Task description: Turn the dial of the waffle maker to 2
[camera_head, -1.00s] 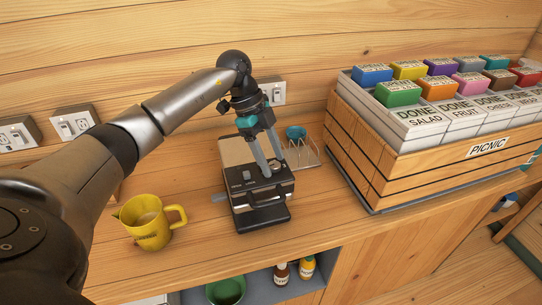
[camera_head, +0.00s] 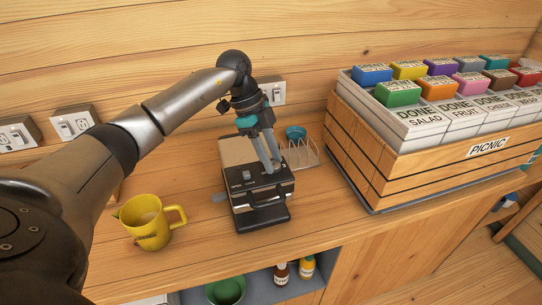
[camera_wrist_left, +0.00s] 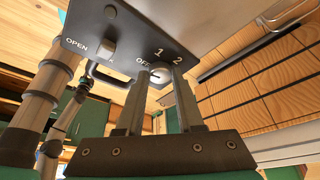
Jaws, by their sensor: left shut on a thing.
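The waffle maker (camera_head: 262,216) is a dark appliance with a front handle on the wooden counter. In the left wrist view its dark panel (camera_wrist_left: 112,42) carries the labels OPEN, OFF, 1 and 2. The round light dial (camera_wrist_left: 158,76) sits beside OFF, 1 and 2. My left gripper (camera_head: 272,171) reaches down to the panel's right part. In the wrist view the left gripper's fingers (camera_wrist_left: 160,74) are shut on the dial, one on each side. The fingers partly cover the dial, and I cannot clearly tell which label it points to. My right gripper is not in view.
A yellow measuring jug (camera_head: 148,232) stands left of the waffle maker. A wire rack (camera_head: 302,154) and teal cup (camera_head: 296,133) stand behind it on the right. A large wooden picnic crate (camera_head: 377,175) fills the counter's right. Wall outlets (camera_head: 75,124) are behind.

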